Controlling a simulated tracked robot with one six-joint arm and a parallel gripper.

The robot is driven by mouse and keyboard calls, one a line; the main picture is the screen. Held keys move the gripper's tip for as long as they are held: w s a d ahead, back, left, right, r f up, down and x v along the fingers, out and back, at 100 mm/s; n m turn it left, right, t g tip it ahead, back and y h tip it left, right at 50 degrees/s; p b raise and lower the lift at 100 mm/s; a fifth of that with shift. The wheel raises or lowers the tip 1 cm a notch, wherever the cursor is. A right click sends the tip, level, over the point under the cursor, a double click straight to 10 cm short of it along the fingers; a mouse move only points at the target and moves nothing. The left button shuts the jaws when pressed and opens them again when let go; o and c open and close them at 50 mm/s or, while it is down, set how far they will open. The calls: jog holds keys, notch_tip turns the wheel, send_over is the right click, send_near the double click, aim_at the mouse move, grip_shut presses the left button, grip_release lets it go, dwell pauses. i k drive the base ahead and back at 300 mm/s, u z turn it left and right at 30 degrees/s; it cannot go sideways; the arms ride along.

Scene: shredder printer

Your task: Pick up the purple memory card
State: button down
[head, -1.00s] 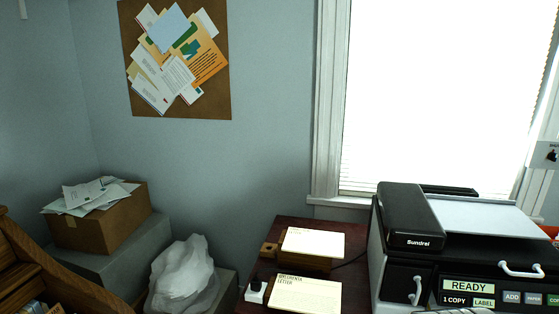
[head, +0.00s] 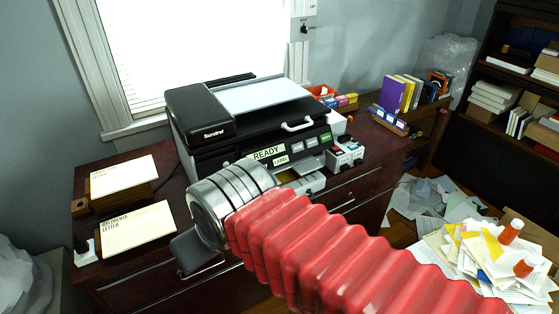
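I cannot make out a purple memory card in the head view. A tall purple book or binder (head: 393,94) stands on the low shelf at the right, but it is too large to be a card. My arm, with red bellows and a metal collar, reaches in from the lower right. My gripper (head: 195,250) is at its end, a dark grey flat part in front of the dark red cabinet. Its fingers cannot be told apart, so I cannot see whether it is open or holds anything. My arm hides part of the cabinet front.
A black printer (head: 205,130) marked READY stands on the dark red cabinet (head: 115,288). Two letter stacks (head: 124,177) (head: 124,229) lie left of it. A small device with red knobs (head: 346,154) and an orange tray (head: 322,91) are at its right. Papers (head: 485,262) cover the lower right.

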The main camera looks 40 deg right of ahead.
aim_at(401, 125)
jog(key=z, duration=3.65)
